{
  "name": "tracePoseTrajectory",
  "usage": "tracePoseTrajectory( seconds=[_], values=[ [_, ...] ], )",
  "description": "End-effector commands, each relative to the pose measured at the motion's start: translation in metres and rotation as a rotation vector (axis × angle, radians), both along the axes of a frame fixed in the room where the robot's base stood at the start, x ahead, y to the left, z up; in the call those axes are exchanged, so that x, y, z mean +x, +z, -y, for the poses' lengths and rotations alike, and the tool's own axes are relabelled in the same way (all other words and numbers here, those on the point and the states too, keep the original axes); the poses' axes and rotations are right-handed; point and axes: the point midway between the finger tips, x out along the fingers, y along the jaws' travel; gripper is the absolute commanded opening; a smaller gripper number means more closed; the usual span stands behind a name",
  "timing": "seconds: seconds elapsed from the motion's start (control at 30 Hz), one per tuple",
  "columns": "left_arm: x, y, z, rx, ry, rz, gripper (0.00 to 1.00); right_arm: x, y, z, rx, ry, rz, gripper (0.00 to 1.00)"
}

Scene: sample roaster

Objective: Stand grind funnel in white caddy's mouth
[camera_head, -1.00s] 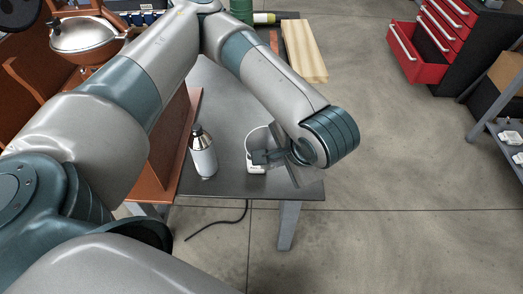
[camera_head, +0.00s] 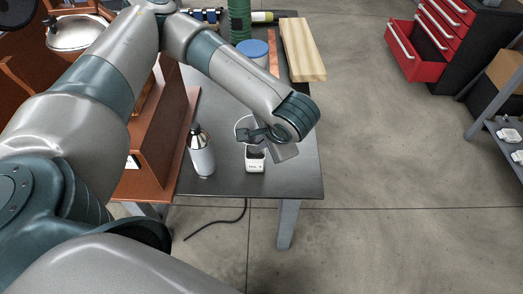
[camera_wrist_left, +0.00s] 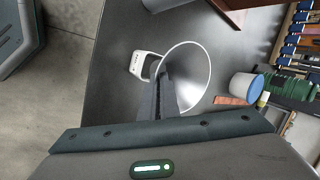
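The white caddy (camera_head: 255,165) stands upright on the dark table near its front edge, its dark mouth partly showing. It also shows in the wrist view (camera_wrist_left: 136,67), left of the funnel. The pale grind funnel (camera_head: 241,124) is in my left gripper (camera_head: 258,134), wide rim upward, just behind and above the caddy in the head view. In the wrist view, the fingers (camera_wrist_left: 168,80) overlap the funnel (camera_wrist_left: 196,75), and its rim overlaps the caddy's edge. The funnel's lower end is hidden, and its height over the caddy is unclear. My right gripper is out of view.
A silver bottle with a dark cap (camera_head: 201,152) stands left of the caddy. A blue-lidded container (camera_head: 252,52), a green cylinder (camera_head: 240,20) and a wooden block (camera_head: 302,50) are at the back. The table's right side is clear.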

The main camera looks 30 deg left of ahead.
Motion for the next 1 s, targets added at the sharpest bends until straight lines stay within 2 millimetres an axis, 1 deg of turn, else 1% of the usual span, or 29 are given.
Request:
tracePoseTrajectory(
  seconds=[0.07,0.3,0.4,0.53,0.67,0.87,1.0],
  values=[
    [0.0,-0.005,0.0,0.001,0.0,-0.002,0.0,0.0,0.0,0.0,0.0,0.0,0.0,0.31],
    [-0.001,-0.033,0.0,0.002,-0.001,-0.002,0.0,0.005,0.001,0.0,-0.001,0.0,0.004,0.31],
    [-0.001,-0.039,0.0,0.002,0.0,-0.001,0.0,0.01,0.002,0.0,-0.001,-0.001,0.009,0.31],
    [0.0,-0.04,0.0,0.0,0.0,0.0,0.0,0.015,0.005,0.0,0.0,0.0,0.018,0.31],
    [-0.001,-0.04,0.0,0.0,0.001,-0.001,0.0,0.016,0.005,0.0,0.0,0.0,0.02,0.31],
    [-0.001,-0.043,0.0,0.0,0.001,-0.001,0.0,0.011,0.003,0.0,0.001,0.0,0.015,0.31],
    [-0.001,-0.047,0.0,0.0,0.001,-0.001,0.0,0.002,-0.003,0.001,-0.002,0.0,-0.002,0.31]
  ],
)
